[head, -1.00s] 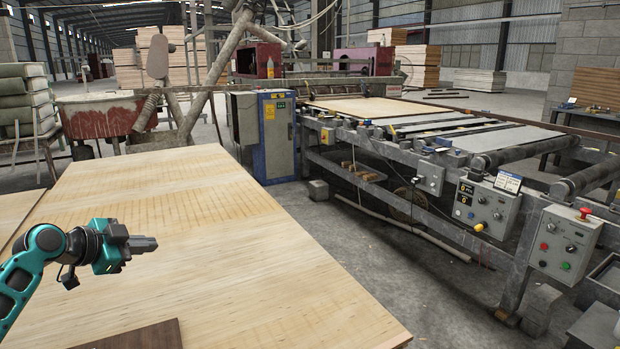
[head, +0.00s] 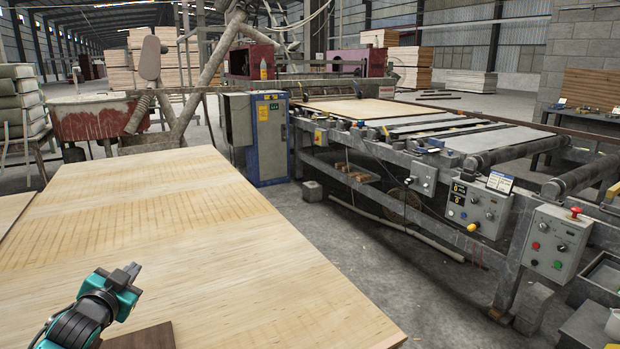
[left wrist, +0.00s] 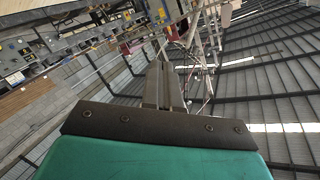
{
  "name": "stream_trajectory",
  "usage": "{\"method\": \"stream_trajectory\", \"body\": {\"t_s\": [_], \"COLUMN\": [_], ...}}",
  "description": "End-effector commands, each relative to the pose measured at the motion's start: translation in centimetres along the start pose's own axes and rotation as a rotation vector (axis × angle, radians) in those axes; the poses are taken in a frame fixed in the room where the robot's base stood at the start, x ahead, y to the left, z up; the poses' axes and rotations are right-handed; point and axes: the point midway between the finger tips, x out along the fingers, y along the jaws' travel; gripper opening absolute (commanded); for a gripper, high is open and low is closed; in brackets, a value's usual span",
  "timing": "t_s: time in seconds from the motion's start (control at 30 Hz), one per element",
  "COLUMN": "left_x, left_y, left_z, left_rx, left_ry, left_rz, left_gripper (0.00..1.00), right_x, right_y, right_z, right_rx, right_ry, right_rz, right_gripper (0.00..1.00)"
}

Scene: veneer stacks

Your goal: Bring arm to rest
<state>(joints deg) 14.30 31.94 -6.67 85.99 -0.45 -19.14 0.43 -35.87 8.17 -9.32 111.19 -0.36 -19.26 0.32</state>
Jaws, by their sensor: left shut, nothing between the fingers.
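My left gripper (head: 132,270) is over the near left part of the veneer stack (head: 190,215) in the head view. Its fingers are together with nothing between them. They point up and away from me in the picture. In the left wrist view the closed fingers (left wrist: 164,88) point toward the hall's roof and machinery, which appear tilted. My right gripper is not in view.
A dark brown board (head: 142,338) lies at the near edge of the stack, close to my left arm. A roller conveyor machine (head: 420,180) with a control box (head: 556,242) stands to the right. Bare concrete floor (head: 345,255) separates it from the stack. A blue cabinet (head: 270,138) stands behind.

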Motion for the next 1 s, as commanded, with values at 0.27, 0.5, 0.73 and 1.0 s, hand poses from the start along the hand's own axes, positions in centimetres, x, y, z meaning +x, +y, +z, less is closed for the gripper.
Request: {"method": "stream_trajectory", "body": {"t_s": [0.27, 0.5, 0.73, 1.0], "left_x": [-10.9, -22.8, -28.5, -28.9], "left_y": [17.3, 26.5, 29.2, 29.4], "left_z": [7.8, 10.7, 11.2, 11.2], "left_rx": [-0.155, -0.327, -0.413, -0.421], "left_ry": [-0.132, -0.265, -0.338, -0.343], "left_rz": [0.253, 0.385, 0.421, 0.423], "left_gripper": [0.0, 0.0, 0.0, 0.0], "right_x": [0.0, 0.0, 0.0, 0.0], "right_y": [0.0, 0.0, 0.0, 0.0], "right_z": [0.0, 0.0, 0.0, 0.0], "right_rx": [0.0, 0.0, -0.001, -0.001], "right_ry": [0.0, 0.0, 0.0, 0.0], "right_rz": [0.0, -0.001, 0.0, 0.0], "right_gripper": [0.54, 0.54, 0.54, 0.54]}}
